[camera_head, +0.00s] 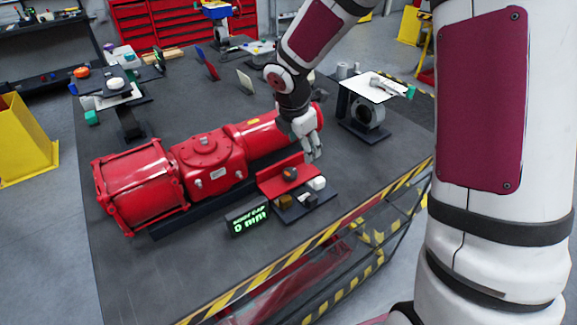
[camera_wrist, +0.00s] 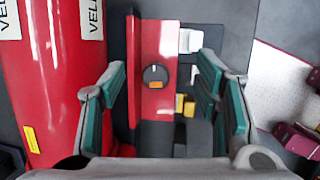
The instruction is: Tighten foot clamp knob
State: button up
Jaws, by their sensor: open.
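A small dark round knob (camera_wrist: 155,76) with an orange mark sits on a red bracket (camera_wrist: 159,35) in the wrist view. The knob also shows in the head view (camera_head: 290,173), beside the red valve actuator (camera_head: 208,160). I take it for the foot clamp knob. My gripper (camera_wrist: 165,88) is open and empty, with its green-padded fingers on either side of the knob in the picture and apart from it. In the head view my gripper (camera_head: 313,153) hangs pointing down above and behind the bracket. The height gap to the knob is hard to tell.
A display (camera_head: 248,219) with green digits stands in front of the actuator. A white block (camera_head: 317,183) and a yellow-brown block (camera_head: 285,201) sit by the bracket. A stand with a white top (camera_head: 372,87) is to the right. The table's front left is clear.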

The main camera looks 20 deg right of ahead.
aim_at(290, 171)
notch_tip(290, 171, up, 4)
jog(key=w+a+m+g+y+b, duration=0.2)
jog(key=a+m+g+y+b, duration=0.1)
jog(key=m, duration=1.4)
jog(key=f, duration=0.4)
jog(key=f+p, duration=0.1)
jog(key=f, duration=0.8)
jog(key=shift+s+d+f+p, duration=0.15)
jog(key=shift+s+d+p, duration=0.1)
jog(key=shift+p, duration=0.1)
